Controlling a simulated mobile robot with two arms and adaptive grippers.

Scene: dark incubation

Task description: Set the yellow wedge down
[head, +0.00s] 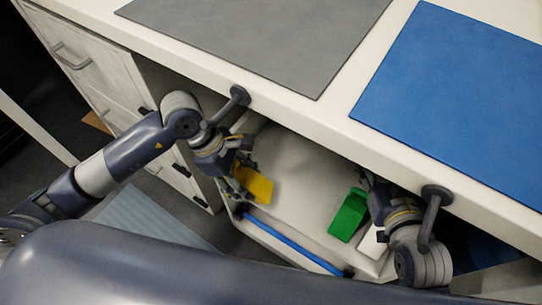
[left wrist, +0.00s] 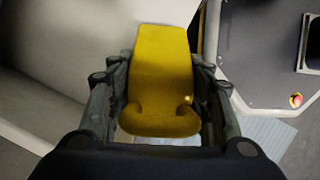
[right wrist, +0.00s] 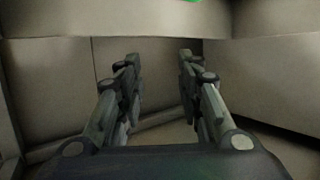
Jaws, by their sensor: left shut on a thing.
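The yellow wedge (head: 256,185) is in my left gripper (head: 240,177), above the left part of an open, pale drawer-like compartment (head: 295,165) under the counter. In the left wrist view the wedge (left wrist: 162,75) sits between both fingers, which are shut on it. My right gripper (right wrist: 157,65) is open with nothing between its fingers in the right wrist view. In the head view its fingers are mostly hidden, beside a green block (head: 348,215) at the compartment's right. A sliver of green shows at the top of the right wrist view.
The white counter (head: 310,110) overhangs the compartment and carries a grey mat (head: 265,35) and a blue mat (head: 460,100). A blue bar (head: 295,247) runs along the compartment's near edge. A white item (head: 372,243) lies near the green block. The compartment's middle is clear.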

